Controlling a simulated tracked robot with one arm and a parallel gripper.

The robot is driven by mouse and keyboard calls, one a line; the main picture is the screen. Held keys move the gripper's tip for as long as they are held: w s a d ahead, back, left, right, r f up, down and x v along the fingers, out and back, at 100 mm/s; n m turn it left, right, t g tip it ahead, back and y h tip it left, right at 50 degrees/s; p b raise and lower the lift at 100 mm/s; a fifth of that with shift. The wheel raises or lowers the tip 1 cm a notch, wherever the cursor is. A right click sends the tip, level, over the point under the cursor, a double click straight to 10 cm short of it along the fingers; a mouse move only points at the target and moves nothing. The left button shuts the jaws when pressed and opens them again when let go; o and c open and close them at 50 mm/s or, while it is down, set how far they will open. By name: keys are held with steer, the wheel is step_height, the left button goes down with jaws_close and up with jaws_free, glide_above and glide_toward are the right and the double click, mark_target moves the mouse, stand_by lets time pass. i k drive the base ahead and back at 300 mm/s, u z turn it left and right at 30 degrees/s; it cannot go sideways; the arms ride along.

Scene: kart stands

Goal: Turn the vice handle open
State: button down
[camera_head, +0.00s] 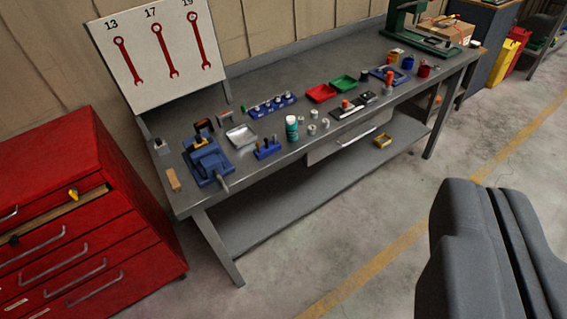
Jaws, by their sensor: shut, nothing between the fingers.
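The blue vice (205,160) stands on the left end of the grey workbench (222,204). Its handle (223,184) shows as a small grey bar at its front, by the bench's front edge; its exact turn is too small to tell. My gripper (470,215) is the large dark grey shape at the lower right, in front of the bench and over the floor. Its fingers lie together, with nothing held. It is well apart from the vice, which lies far to its left.
A red tool cabinet (80,230) stands left of the bench. A board with red wrenches (155,50) leans at the back. A green bottle (291,128), a red tray (321,93) and a green tray (343,84) stand on the bench. The floor in front (330,240) is clear.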

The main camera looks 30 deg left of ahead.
mark_target(219, 177)
steer(key=u, duration=0.05)
steer(key=i, duration=0.95)
steer(key=u, duration=0.85)
steer(key=i, duration=0.4)
steer(key=u, duration=0.35)
